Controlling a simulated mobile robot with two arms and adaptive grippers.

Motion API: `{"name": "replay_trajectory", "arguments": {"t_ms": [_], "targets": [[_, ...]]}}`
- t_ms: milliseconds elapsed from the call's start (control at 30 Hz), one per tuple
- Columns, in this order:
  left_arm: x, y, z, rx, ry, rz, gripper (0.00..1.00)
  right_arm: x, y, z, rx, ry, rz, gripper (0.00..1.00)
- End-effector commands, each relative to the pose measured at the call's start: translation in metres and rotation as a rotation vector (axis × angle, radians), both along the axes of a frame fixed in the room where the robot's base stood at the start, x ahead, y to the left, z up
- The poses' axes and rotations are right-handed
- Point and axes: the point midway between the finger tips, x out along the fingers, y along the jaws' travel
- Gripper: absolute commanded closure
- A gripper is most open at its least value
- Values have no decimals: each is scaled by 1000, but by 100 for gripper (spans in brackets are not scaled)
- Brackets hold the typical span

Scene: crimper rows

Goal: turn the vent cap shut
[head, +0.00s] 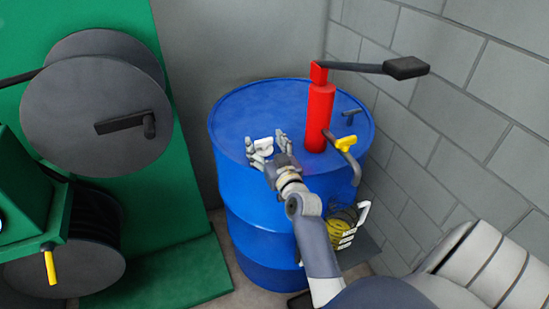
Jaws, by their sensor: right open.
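A blue drum (229,124) stands in the corner. On its lid, at the back right, is a small dark fitting with a short bar (351,113), which may be the vent cap; its turn position is too small to tell. My right gripper (267,146) is over the front left part of the lid, fingers spread and open. A pale part shows between the fingers, and I cannot tell whether it is a separate thing or part of the gripper. The gripper is well left of the dark fitting, with the pump between them. My left gripper is out of view.
Block wall (450,110) is close on the right. A green machine with dark reels (95,115) stands left.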

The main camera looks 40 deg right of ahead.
Motion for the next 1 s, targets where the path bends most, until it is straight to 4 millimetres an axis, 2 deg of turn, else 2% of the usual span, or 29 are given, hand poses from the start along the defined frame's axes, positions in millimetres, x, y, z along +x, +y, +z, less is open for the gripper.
{"name": "replay_trajectory", "arguments": {"t_ms": [300, 500, 700, 1000], "targets": [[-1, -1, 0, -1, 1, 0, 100, -60, 16, -1, -1, 3, 0, 33], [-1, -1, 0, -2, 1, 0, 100, -86, 22, -1, 0, 2, -1, 33], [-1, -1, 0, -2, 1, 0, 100, -97, 25, 0, 1, 0, 0, 33], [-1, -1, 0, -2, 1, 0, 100, -98, 25, 0, 1, 0, 0, 33]]}}
